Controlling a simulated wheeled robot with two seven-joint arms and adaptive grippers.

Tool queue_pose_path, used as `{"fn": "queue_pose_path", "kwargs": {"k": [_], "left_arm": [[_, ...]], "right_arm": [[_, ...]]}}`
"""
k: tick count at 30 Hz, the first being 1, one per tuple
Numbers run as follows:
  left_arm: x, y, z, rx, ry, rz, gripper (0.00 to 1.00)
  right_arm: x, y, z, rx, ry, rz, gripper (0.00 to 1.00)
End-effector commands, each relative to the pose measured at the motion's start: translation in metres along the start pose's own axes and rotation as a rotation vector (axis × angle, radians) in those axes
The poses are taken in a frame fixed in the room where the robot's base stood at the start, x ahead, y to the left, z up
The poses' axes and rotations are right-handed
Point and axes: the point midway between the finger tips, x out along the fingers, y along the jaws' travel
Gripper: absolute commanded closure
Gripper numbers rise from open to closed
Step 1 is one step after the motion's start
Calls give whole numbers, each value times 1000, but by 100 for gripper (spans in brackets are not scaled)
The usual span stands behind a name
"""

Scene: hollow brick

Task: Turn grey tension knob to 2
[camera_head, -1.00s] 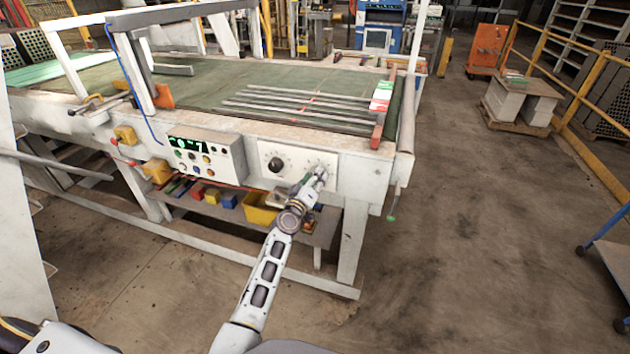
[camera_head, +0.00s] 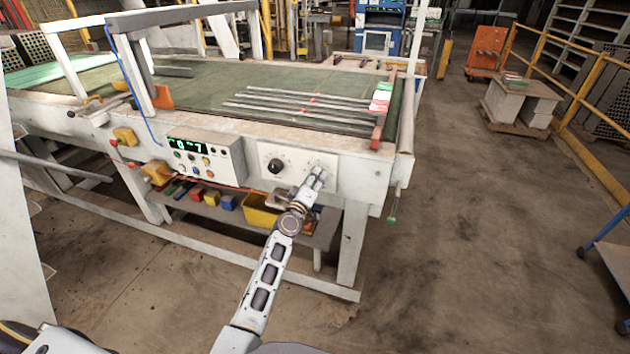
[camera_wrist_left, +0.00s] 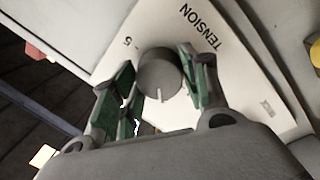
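The grey tension knob (camera_wrist_left: 160,75) sits on a white plate (camera_wrist_left: 225,65) marked TENSION, with a 5 at its upper left in the left wrist view. Its white pointer line points down in that view. My left gripper (camera_wrist_left: 158,62) has one green-padded finger on each side of the knob, very close to it. I cannot tell whether both pads press on it. In the head view my left gripper (camera_head: 318,172) is at the right part of the front panel (camera_head: 325,163) and hides the grey knob. My right gripper is not in view.
A black knob (camera_head: 275,166) is left of my gripper on the same panel. Further left is a control box (camera_head: 205,160) with a green display and buttons. Below are a yellow bin (camera_head: 262,212) and a shelf.

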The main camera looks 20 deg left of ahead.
Motion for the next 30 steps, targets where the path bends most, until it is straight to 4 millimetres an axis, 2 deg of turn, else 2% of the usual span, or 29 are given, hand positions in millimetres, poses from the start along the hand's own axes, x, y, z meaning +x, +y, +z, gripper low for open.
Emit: {"fn": "queue_pose_path", "kwargs": {"k": [1,5,12,15,20,30], "left_arm": [[0,0,-2,1,3,0,50],[0,0,-1,1,2,0,33],[0,0,0,1,1,0,33],[0,0,0,1,1,0,33],[-3,-1,0,1,0,-1,33],[-24,-1,0,1,0,-1,33]], "right_arm": [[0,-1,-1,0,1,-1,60],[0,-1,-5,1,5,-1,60],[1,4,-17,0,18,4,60],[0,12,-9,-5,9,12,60],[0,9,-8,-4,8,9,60],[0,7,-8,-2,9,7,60]]}}
